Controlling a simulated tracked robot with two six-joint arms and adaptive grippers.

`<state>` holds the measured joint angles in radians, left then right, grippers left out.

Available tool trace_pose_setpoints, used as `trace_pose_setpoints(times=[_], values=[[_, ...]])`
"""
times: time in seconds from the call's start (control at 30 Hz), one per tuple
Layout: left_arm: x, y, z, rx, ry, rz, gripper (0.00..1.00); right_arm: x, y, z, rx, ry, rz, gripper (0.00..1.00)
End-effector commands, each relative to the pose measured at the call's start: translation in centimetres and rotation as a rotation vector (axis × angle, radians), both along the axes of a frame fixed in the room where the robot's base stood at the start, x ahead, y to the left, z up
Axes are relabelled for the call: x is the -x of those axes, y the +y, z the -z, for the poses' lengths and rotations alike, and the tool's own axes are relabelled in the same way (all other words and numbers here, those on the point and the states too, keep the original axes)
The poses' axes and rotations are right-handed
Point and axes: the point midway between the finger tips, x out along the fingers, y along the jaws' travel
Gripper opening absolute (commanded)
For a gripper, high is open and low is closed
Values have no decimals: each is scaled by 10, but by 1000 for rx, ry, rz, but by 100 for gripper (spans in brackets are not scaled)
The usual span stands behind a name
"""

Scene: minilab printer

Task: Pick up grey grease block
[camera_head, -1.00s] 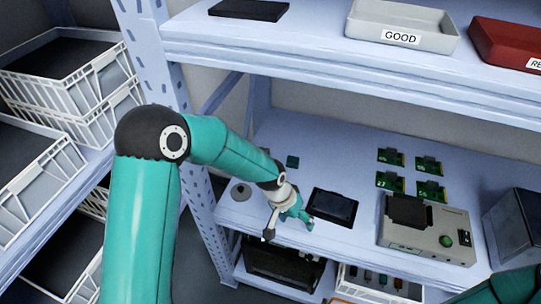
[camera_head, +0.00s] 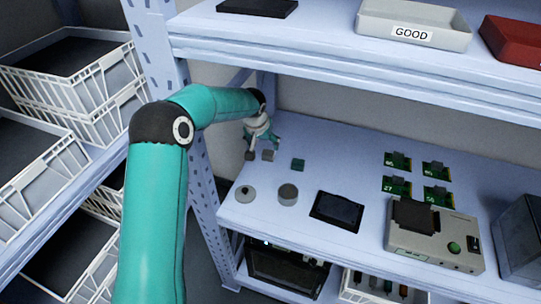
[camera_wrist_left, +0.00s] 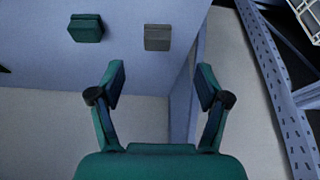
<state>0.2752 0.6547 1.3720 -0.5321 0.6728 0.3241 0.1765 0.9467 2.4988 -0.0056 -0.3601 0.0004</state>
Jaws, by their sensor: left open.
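The grey grease block (camera_head: 268,155) is a small grey square block on the middle shelf, near its left back part. It also shows in the left wrist view (camera_wrist_left: 157,38), near the top centre. My left gripper (camera_head: 263,148) is over the shelf's back left, close to the grey block. In the left wrist view its two fingers (camera_wrist_left: 162,82) are spread apart with nothing between them, and the block lies beyond the fingertips. A similar green block (camera_head: 298,164) sits to the right of the grey one in the head view. My right gripper is not in view.
A grey cylinder (camera_head: 288,194), a round grey disc (camera_head: 245,194) and a black tray (camera_head: 338,211) are on the same shelf. Green circuit boards (camera_head: 397,161) and a grey device (camera_head: 435,238) stand to the right. A perforated post (camera_head: 208,205) borders the left side.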

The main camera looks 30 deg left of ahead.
Motion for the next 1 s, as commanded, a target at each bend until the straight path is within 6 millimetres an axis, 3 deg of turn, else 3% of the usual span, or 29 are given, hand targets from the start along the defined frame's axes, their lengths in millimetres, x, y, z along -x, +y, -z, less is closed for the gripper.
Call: trace_pose_setpoints(times=[0.2, 0.57, 0.8, 1.0], values=[[-15, 5, 37, 2, 1, -1, 76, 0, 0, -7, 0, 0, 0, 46], [-26, 8, 60, 1, 1, -1, 76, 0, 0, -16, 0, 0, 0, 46], [-40, 10, 88, 2, 1, -1, 76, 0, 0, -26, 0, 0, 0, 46], [-43, 12, 95, 1, -2, -1, 76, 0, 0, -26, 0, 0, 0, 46]])
